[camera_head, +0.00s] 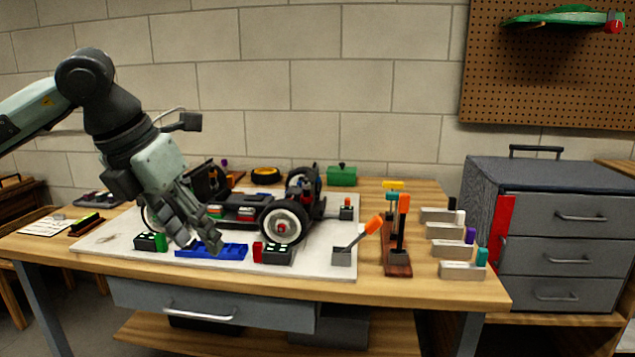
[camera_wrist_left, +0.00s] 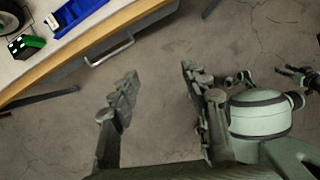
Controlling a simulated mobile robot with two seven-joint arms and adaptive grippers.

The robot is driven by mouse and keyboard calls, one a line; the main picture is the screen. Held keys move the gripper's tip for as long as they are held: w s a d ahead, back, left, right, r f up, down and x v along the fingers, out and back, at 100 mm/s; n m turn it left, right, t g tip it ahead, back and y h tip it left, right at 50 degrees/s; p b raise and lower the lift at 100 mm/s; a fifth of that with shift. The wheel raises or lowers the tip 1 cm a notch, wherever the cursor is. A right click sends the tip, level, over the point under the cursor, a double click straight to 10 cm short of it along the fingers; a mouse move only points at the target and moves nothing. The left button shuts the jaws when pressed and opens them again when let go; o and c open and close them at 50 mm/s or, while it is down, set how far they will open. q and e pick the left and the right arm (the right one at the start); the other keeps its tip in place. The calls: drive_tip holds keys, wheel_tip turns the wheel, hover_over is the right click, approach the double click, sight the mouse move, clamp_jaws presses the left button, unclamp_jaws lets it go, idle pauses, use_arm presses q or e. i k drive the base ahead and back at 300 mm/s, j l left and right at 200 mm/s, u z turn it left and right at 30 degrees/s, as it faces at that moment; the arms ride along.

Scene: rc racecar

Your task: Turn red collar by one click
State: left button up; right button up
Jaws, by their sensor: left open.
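The RC car chassis (camera_head: 238,209) stands on the white mat, with a front wheel (camera_head: 283,227) facing me. A small red part (camera_head: 282,228) shows at that wheel's hub; I cannot tell whether it is the red collar. My left gripper (camera_head: 203,245) is open and empty, in front of the blue tray (camera_head: 235,251) in the picture and left of the wheel. In the left wrist view its spread fingers (camera_wrist_left: 160,88) show over bare floor, off the table edge. A dark forked part (camera_wrist_left: 298,80) at the right there may be my right gripper; its opening is unclear.
A black block with a green side (camera_head: 150,242) and a red-ended block (camera_head: 270,254) flank the blue tray. Orange-handled levers (camera_head: 402,225) and several grey holders (camera_head: 462,270) stand to the right. A grey drawer cabinet (camera_head: 552,195) stands beyond the table. A drawer handle (camera_wrist_left: 110,53) juts from the table front.

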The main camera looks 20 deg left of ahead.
sight(304, 200)
drive_tip(key=i, duration=1.15)
